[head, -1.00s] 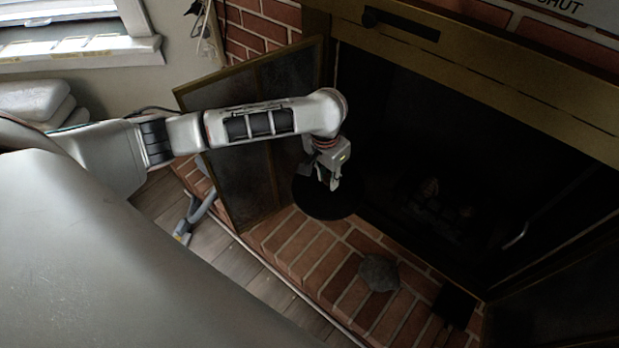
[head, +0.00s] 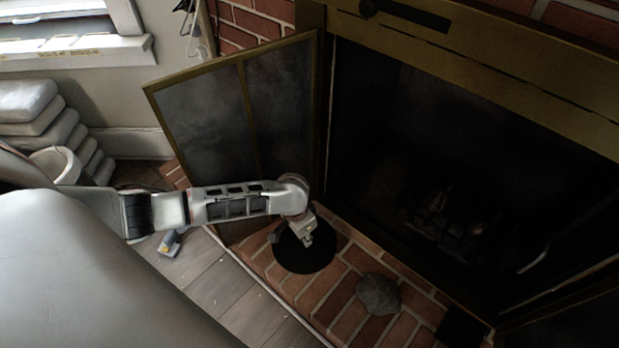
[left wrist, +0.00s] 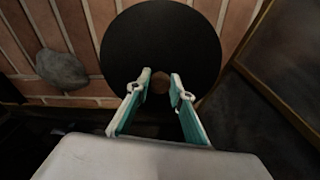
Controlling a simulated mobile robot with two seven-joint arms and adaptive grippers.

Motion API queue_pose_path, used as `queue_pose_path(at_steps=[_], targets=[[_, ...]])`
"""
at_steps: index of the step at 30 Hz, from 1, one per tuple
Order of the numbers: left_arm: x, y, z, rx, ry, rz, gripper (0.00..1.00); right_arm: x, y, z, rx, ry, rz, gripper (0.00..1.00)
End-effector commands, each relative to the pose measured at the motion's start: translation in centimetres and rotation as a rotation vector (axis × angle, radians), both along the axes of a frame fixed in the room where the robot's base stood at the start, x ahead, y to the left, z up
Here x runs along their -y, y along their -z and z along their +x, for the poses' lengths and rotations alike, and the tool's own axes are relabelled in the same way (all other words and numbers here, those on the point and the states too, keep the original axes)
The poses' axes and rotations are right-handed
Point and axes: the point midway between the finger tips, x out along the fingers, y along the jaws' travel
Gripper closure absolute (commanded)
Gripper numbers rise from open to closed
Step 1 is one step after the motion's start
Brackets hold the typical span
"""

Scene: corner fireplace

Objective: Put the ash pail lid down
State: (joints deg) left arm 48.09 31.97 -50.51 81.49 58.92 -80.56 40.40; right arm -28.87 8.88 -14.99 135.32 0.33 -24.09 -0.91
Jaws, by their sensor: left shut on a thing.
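The ash pail lid (head: 292,262) is a flat black disc over the brick hearth, in front of the open left fireplace door. It also fills the top middle of the left wrist view (left wrist: 160,38). My left gripper (head: 307,240) is above the middle of the lid. In the left wrist view its two fingers (left wrist: 160,88) stand on either side of a small brownish knob (left wrist: 160,76), and it is shut on the lid by that knob. I cannot tell if the lid's underside touches the bricks. My right gripper is not in view.
A grey stone (head: 379,295) lies on the hearth (head: 338,318) right of the lid. The open door (head: 205,115) stands behind my left arm. The dark firebox (head: 440,150) is to the right. A grey and yellow thing (head: 170,244) lies on the wood floor.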

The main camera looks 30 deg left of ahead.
Motion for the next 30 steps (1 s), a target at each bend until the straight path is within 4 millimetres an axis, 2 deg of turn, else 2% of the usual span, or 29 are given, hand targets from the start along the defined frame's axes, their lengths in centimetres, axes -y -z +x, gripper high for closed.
queue_pose_path(at_steps=[1, 4, 11, 18, 24, 30], targets=[[0.0, 2.2, -0.8, -0.017, -0.001, -0.001, 1.0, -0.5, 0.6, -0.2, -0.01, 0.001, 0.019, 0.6], [0.0, 3.3, -0.5, -0.011, 0.0, 0.0, 1.0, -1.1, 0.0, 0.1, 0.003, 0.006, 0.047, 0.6], [0.0, 4.0, 0.0, 0.0, 0.0, -0.001, 1.0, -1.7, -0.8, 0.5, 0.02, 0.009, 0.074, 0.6], [0.0, 7.9, -0.5, -0.012, 0.0, 0.0, 1.0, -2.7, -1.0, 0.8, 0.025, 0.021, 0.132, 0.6], [0.0, 7.7, 0.1, 0.003, 0.0, 0.0, 1.0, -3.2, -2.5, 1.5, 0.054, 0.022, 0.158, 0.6], [0.0, 7.8, 0.2, 0.003, -0.001, 0.0, 1.0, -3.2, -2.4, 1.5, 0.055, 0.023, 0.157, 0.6]])
